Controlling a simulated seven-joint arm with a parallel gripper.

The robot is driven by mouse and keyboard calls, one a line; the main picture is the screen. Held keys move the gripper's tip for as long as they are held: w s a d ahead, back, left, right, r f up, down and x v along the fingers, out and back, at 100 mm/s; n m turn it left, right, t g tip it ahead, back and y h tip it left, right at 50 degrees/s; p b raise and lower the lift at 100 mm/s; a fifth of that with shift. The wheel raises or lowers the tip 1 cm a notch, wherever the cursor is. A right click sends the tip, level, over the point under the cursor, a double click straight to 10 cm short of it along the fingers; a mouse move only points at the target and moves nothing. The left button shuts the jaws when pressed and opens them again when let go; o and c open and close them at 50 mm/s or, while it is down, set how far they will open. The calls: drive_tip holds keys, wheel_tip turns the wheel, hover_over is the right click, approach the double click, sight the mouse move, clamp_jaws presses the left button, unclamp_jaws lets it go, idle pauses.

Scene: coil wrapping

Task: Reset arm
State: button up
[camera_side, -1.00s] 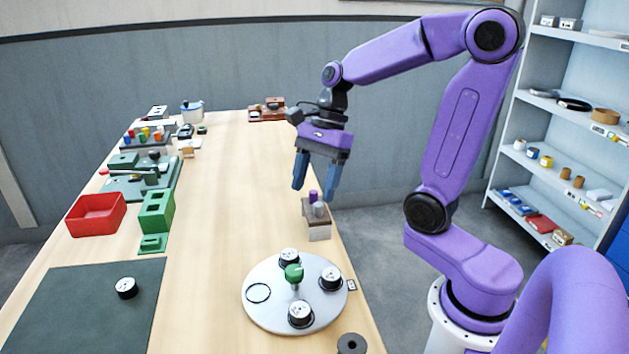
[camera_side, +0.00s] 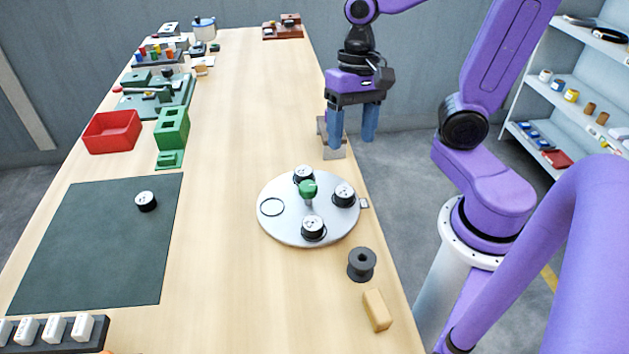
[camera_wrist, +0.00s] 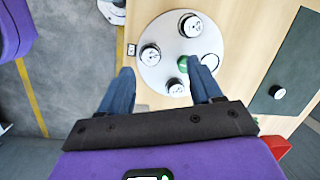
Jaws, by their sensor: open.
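My gripper (camera_side: 352,124) hangs at the right edge of the table, in front of a small block stand (camera_side: 332,150) that it partly hides in the side view. Its two blue fingers point down, apart, with nothing seen between them. In the wrist view my gripper (camera_wrist: 163,90) also shows open fingers. A round white turntable (camera_side: 285,225) with a green knob (camera_side: 308,190) lies nearer the side camera. Several black-and-white coils stand on it, along with a thin black ring (camera_side: 271,207).
A dark mat (camera_side: 95,245) with one coil (camera_side: 146,201) lies at left. A red bin (camera_side: 112,132) and green block (camera_side: 172,130) stand behind it. A grey spool (camera_side: 361,264) and tan block (camera_side: 377,310) sit near the right edge. The table's middle is clear.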

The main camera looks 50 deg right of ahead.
drive_tip(key=s+a+f+n+t+h, duration=0.1)
drive_tip(key=s+f+n, duration=0.1)
drive_tip(key=s+n, duration=0.8)
drive_tip(key=shift+s+f+n+h, duration=0.15)
drive_tip(key=shift+f+n+h, duration=0.25)
drive_tip(key=shift+n, duration=3.3)
drive_tip(key=shift+a+r, duration=0.1)
